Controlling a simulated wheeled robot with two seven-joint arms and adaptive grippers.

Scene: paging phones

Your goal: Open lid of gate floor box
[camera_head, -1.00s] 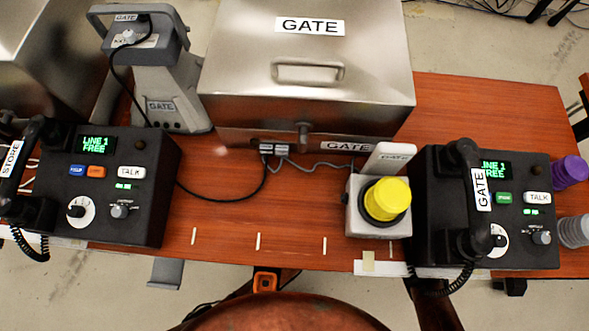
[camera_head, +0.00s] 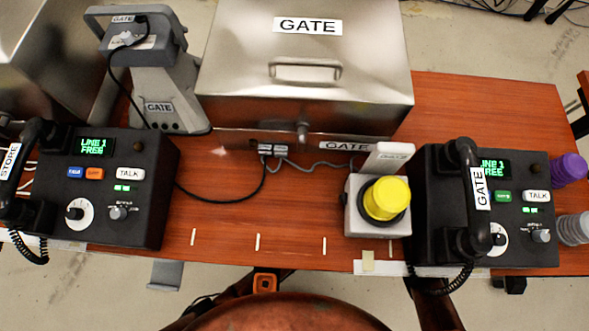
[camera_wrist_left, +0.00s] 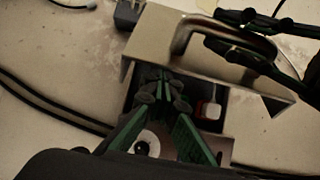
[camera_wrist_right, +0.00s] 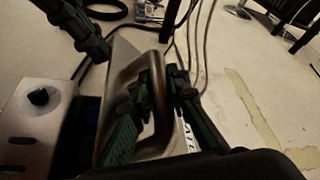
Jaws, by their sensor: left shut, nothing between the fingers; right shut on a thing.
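In the right wrist view my right gripper (camera_wrist_right: 163,84) is shut on the loop handle (camera_wrist_right: 150,65) of a metal lid (camera_wrist_right: 122,62). The lid is tilted up from its box, with a dark gap below it. The left wrist view shows the handle (camera_wrist_left: 181,42) and the lid (camera_wrist_left: 160,35) raised over an open box holding a red-and-white item (camera_wrist_left: 208,110). My left gripper (camera_wrist_left: 160,85) is shut and empty, over the box opening. Neither gripper shows in the head view. There, a metal box (camera_head: 235,75) labelled GATE stands closed, with no gripper at it.
In the head view a wooden table (camera_head: 300,215) carries a STORE phone (camera_head: 140,175), a GATE phone (camera_head: 430,215), a yellow button (camera_head: 386,198) and a grey GATE stand (camera_head: 165,85). In the right wrist view a panel with a black knob (camera_wrist_right: 39,97) is at left; cables lie on the floor.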

